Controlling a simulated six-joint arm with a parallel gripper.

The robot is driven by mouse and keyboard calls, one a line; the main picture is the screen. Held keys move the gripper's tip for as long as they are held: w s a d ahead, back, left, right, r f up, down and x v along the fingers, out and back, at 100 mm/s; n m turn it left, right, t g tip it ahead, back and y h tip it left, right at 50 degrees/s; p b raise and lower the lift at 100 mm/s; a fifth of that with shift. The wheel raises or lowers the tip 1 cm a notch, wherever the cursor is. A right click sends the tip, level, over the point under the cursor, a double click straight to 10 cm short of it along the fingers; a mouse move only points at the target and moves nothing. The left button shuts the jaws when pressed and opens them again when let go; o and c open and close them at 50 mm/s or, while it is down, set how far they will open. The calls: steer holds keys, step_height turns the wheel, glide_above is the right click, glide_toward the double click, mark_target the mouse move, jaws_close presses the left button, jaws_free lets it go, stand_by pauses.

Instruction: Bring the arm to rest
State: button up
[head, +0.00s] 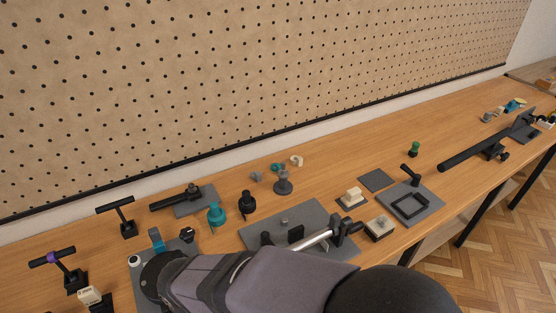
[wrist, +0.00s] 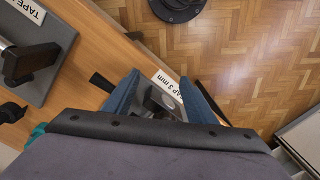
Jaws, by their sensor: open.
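My gripper (wrist: 159,78) shows in the wrist view as two blue fingers spread apart. A dark block with a grey top (wrist: 162,101) shows between the fingers; I cannot tell how far below them it is. A white label reading "AP 3 mm" (wrist: 168,82) lies beside it, partly covered by a finger. In the head view my gripper (head: 156,239) shows only as a bit of blue at the left end of my arm, over the bench's near left part. My arm hides much of the near bench there.
The wooden bench (head: 345,155) runs below a pegboard (head: 250,70). Close to my arm stand a teal knob piece (head: 216,214), a black one (head: 247,203), a grey plate (head: 318,217) and T-handled stands (head: 118,210). Parquet floor (head: 500,233) lies beyond the front edge.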

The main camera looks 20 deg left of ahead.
steer(key=w+d+m, duration=0.4)
steer(key=d+m, duration=0.1)
steer(key=d, duration=0.6)
steer(key=w+d+m, duration=0.4)
steer(key=d+m, duration=0.1)
steer(key=d, duration=0.7)
steer(key=w+d+m, duration=0.4)
steer(key=d+m, duration=0.1)
steer(key=d, duration=0.7)
steer(key=shift+r+m, duration=0.3)
steer(key=shift+r, duration=0.15)
steer(key=shift+a, duration=0.1)
steer(key=shift+c, duration=0.6)
